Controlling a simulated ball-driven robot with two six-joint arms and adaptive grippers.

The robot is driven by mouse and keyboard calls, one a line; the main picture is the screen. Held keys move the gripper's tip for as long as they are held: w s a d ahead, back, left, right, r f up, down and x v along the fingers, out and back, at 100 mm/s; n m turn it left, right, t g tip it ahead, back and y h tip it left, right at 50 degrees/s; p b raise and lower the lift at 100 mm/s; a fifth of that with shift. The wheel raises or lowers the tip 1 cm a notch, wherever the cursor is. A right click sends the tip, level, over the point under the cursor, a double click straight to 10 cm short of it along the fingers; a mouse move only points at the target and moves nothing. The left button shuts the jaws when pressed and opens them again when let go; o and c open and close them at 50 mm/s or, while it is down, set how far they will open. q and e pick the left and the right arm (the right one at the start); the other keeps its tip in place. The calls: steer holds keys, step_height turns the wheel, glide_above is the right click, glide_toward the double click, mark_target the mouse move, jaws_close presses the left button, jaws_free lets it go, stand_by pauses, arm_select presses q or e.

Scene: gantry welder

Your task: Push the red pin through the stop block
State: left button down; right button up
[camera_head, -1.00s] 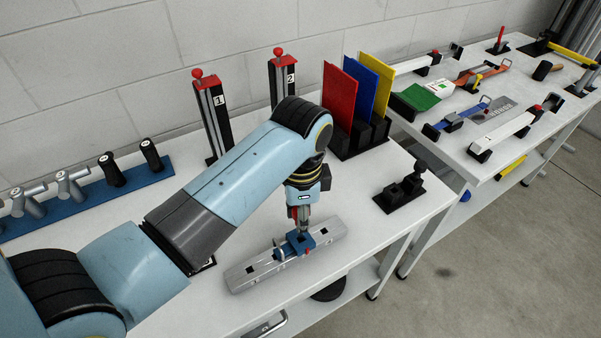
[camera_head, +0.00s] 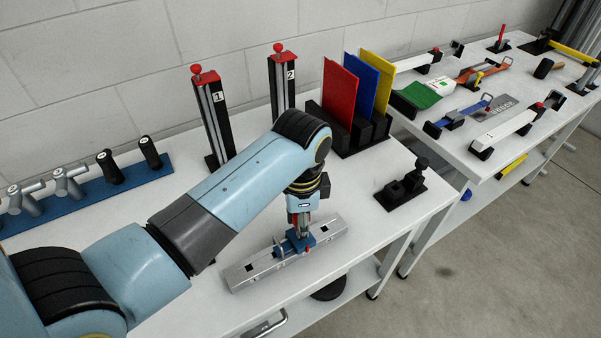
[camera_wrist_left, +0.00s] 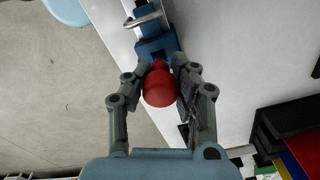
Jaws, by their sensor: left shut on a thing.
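The stop block (camera_head: 298,243) is a blue block that sits across a grey metal rail (camera_head: 254,271) near the front edge of the bench. It also shows in the left wrist view (camera_wrist_left: 156,47). The red pin (camera_wrist_left: 159,86) shows its rounded red head there, up against the block. Its lower part is hidden, so I cannot tell how deep it sits. My left gripper (camera_head: 301,232) is over the block, pointing down. In the wrist view its fingers (camera_wrist_left: 165,72) are shut on the red pin's head from both sides. My right gripper is not in view.
Two black posts with red knobs, marked 1 (camera_head: 213,125) and 2 (camera_head: 284,90), stand behind. A black rack (camera_head: 352,140) holds red, blue and yellow plates. A black fixture (camera_head: 401,189) stands right of the rail. A second bench (camera_head: 458,139) holds several tools.

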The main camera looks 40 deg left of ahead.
arm_select(q)
steer(key=shift+f+b, duration=0.5)
steer(key=shift+f, duration=0.85)
steer(key=c, duration=1)
jaws_free()
step_height(320, 180, up, 11)
steer(key=shift+r, duration=0.55)
steer(key=shift+d, duration=0.1)
